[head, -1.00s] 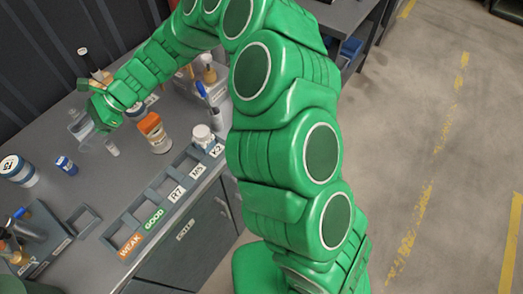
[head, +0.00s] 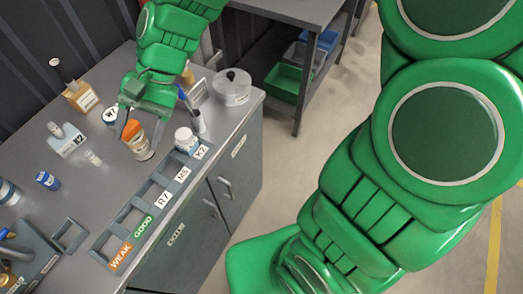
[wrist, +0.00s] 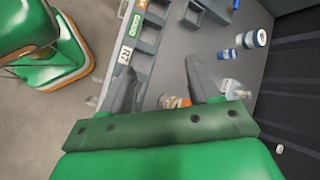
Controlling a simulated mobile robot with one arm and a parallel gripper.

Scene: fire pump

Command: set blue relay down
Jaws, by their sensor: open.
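A small blue cylinder (head: 47,180) stands on the bench at the left in the head view, apart from my gripper. It also shows in the wrist view (wrist: 229,54). I cannot tell whether it is the blue relay. My gripper (head: 139,122) is open above the bench by an orange-topped jar (head: 136,139). In the wrist view its fingers (wrist: 161,67) are spread wide, with nothing held, and the orange-topped jar (wrist: 174,102) shows beyond the gap near its base. I cannot tell whether a finger touches the jar.
A grey rack (head: 116,227) with WEAK, GOOD, R7, M5 and K2 labels runs along the bench's front edge. A white jar (head: 186,138) stands at its K2 end. A lidded clear pot (head: 232,88) sits right.

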